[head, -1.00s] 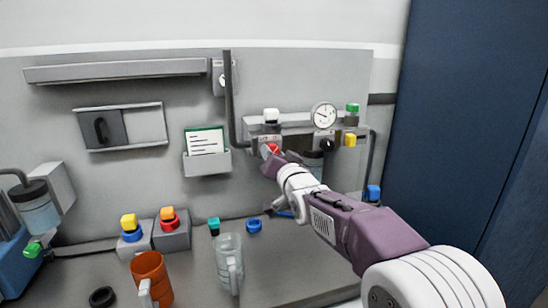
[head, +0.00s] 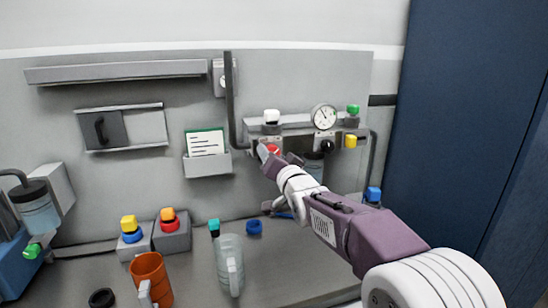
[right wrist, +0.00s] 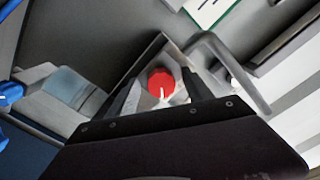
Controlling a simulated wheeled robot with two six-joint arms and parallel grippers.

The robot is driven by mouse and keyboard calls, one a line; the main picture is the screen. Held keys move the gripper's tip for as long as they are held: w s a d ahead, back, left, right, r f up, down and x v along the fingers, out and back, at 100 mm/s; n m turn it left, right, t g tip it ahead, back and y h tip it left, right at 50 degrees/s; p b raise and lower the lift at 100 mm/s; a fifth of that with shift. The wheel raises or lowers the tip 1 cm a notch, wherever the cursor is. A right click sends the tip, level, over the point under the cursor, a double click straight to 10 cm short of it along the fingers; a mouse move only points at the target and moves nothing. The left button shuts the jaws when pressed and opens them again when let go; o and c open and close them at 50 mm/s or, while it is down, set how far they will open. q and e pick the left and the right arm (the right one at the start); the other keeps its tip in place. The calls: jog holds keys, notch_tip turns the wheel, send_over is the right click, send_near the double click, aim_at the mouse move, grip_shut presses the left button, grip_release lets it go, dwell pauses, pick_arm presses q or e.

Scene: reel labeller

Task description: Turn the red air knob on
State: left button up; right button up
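The red air knob (head: 272,149) is on the grey panel below the white-capped part. In the right wrist view the red knob (right wrist: 161,80) faces the camera, its white mark pointing down in the picture. My right gripper (head: 270,156) is at the knob. In the right wrist view its two dark fingers (right wrist: 160,88) stand on either side of the knob, with a visible gap on each side. The gripper is open around the knob. In the head view the arm and gripper partly hide the knob. My left gripper is in neither view.
A round gauge (head: 324,117) and a black knob (head: 326,146) sit right of the red knob. A dark vertical pipe (head: 229,100) runs close on its left. A clear mug (head: 230,262) and an orange mug (head: 150,280) stand on the bench below.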

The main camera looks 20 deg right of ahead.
jog(key=s+b, duration=0.1)
jog(key=s, duration=0.8)
jog(key=shift+d, duration=0.2)
